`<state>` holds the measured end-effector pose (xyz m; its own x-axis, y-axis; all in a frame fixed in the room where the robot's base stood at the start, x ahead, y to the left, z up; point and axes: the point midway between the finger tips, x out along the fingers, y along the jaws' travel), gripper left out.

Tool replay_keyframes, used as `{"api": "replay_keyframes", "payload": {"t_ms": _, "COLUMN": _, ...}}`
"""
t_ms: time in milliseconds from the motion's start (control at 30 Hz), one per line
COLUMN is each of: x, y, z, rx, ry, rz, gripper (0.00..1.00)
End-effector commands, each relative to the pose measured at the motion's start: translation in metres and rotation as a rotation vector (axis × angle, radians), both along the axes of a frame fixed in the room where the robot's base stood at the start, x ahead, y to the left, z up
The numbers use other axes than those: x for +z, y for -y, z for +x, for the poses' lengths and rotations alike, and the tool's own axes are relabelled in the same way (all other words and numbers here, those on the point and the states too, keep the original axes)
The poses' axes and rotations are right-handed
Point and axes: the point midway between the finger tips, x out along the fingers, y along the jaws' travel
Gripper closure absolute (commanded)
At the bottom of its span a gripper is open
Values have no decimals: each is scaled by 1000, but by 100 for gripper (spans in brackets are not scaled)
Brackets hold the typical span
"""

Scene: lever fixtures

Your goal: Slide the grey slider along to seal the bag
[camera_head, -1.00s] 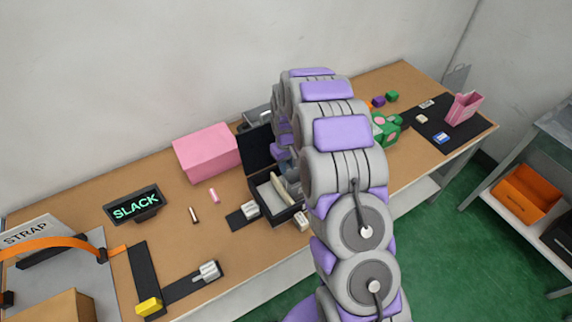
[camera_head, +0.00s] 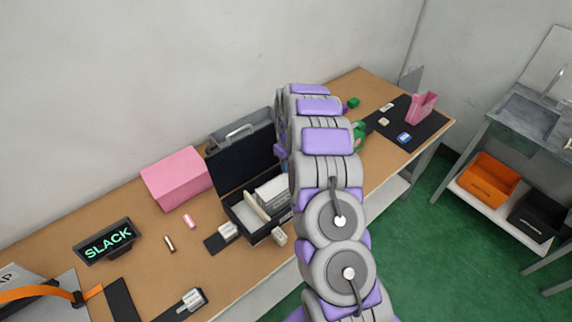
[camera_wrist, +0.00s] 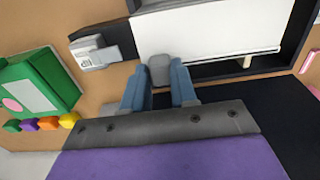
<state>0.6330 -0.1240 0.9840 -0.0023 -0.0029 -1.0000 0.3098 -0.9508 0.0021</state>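In the wrist view, the grey slider (camera_wrist: 159,70) is a small block at the left end of the bag's pale edge strip. The white bag (camera_wrist: 215,28) lies inside the open black case (camera_wrist: 235,68). My gripper (camera_wrist: 160,80) has its two blue fingers on either side of the slider, with no clear gap, so it looks shut on it. In the head view, the case (camera_head: 245,165) stands open on the table, and the bag (camera_head: 271,188) shows partly in it. My arm hides the gripper and slider there.
A pink box (camera_head: 178,178) stands left of the case. A pale latch-like fixture (camera_wrist: 93,52) sits beside the case.

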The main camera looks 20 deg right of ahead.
Motion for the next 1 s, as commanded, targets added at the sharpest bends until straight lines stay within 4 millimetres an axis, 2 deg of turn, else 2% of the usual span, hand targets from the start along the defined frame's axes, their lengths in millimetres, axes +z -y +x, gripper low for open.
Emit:
{"api": "replay_keyframes", "payload": {"t_ms": 33, "x": 0, "y": 1, "z": 0, "rx": -1, "ry": 0, "rz": 0, "gripper": 68}}
{"api": "replay_keyframes", "payload": {"t_ms": 233, "x": 0, "y": -1, "z": 0, "rx": -1, "ry": 1, "rz": -1, "gripper": 49}}
{"api": "replay_keyframes", "payload": {"t_ms": 567, "x": 5, "y": -2, "z": 0, "rx": -1, "ry": 3, "rz": -1, "gripper": 49}}
{"api": "replay_keyframes", "payload": {"t_ms": 767, "x": 36, "y": -1, "z": 1, "rx": -1, "ry": 8, "rz": -1, "gripper": 49}}
{"api": "replay_keyframes", "payload": {"t_ms": 1000, "x": 89, "y": 1, "z": 2, "rx": -1, "ry": 5, "rz": 0, "gripper": 49}}
